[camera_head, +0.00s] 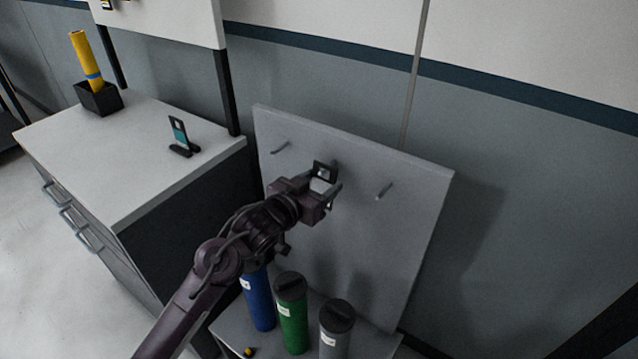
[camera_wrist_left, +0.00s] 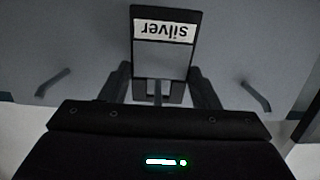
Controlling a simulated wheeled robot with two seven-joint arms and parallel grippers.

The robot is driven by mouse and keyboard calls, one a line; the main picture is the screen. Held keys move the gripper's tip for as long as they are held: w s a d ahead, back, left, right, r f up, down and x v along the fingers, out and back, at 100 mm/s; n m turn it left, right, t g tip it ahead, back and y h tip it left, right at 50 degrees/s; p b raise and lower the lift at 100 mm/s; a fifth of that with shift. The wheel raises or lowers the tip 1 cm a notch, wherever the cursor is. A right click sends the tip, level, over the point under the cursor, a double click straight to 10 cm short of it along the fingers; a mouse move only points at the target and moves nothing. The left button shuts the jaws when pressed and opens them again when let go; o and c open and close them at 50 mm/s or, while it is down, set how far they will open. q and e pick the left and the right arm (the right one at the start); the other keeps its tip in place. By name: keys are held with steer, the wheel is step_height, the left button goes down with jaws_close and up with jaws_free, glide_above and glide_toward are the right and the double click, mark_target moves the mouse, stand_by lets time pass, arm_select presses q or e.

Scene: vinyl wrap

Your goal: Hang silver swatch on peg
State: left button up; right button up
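The silver swatch (camera_wrist_left: 168,62) is a flat black-framed card with a grey panel and a white "silver" label, upside down in the left wrist view. It also shows in the head view (camera_head: 324,168), in front of the grey peg board (camera_head: 385,245). My left gripper (camera_head: 325,188) has its fingers at the swatch's two side edges and seems to hold it. A thin peg-like piece (camera_wrist_left: 157,88) shows at the swatch's opening, in line with the outer pegs; I cannot tell whether it passes through. My right gripper is out of view.
The board has a left peg (camera_head: 280,147) and a right peg (camera_head: 383,192), both bare. Blue (camera_head: 259,298), green (camera_head: 291,315) and grey (camera_head: 336,330) rolls stand below it. A teal swatch (camera_head: 180,132) stands on the white-topped cabinet (camera_head: 135,150), near a black box (camera_head: 99,99) holding a yellow roll.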

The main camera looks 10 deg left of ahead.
arm_select(q)
steer(key=o, duration=0.4)
steer(key=shift+o, duration=0.2)
